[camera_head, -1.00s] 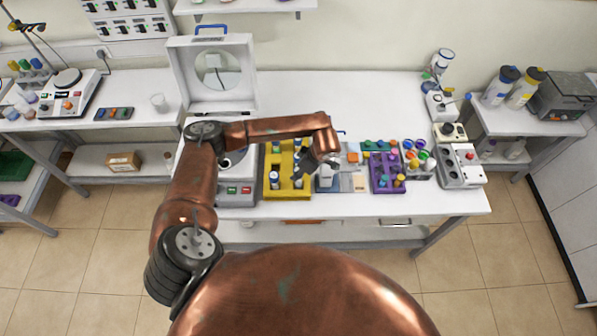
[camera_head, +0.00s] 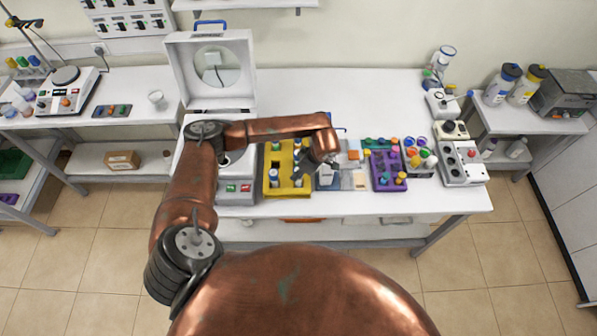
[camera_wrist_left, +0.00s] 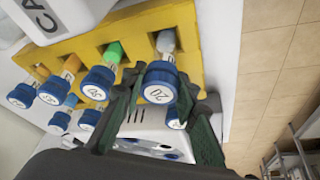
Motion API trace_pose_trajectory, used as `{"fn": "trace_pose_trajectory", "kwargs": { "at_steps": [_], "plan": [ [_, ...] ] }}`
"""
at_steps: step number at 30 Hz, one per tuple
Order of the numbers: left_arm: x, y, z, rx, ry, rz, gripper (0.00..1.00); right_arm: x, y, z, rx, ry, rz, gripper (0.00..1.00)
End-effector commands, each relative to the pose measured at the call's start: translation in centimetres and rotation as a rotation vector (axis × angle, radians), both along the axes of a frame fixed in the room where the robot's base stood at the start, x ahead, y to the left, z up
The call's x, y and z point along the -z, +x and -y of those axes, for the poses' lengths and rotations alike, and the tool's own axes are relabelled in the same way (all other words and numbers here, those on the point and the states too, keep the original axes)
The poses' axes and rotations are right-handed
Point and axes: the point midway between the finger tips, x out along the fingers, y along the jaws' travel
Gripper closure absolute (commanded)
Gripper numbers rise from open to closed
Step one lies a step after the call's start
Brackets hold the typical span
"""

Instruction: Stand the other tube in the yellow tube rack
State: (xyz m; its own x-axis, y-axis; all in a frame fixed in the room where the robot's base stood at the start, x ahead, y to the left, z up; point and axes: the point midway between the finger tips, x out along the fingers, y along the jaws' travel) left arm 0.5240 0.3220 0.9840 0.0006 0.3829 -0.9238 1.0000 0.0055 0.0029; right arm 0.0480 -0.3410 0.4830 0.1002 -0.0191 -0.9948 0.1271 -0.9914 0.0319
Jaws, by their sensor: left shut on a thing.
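The yellow tube rack (camera_head: 286,191) stands on the bench left of the middle in the head view. It also fills the upper part of the left wrist view (camera_wrist_left: 205,45), with several tubes. My left gripper (camera_head: 304,174) is over the rack's right side. In the left wrist view the left gripper (camera_wrist_left: 160,88) is shut on a blue-capped tube (camera_wrist_left: 159,82), the cap facing the camera. Another tube (camera_head: 273,176) stands at the rack's left front. My right gripper is out of view.
A white machine with an open lid (camera_head: 212,70) stands left of the rack. A purple rack (camera_head: 389,184) with coloured caps stands to the right, beside a grey-white device (camera_head: 461,163). The bench behind the racks is clear.

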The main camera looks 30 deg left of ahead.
Motion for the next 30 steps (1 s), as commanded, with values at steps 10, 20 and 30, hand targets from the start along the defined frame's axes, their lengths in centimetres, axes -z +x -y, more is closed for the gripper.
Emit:
{"fn": "trace_pose_trajectory", "kwargs": {
  "at_steps": [10, 20, 30],
  "plan": [
    [0.7, 0.0, 0.0, 0.0, 0.0, 0.0, 0.97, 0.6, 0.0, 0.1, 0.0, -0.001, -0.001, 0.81],
    [1.2, 0.0, 0.0, 0.0, 0.001, 0.0, 0.97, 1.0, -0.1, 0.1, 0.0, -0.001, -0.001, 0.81],
    [1.1, 0.0, 0.0, 0.0, 0.0, 0.0, 0.97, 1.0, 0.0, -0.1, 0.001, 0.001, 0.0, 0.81]
  ]
}}
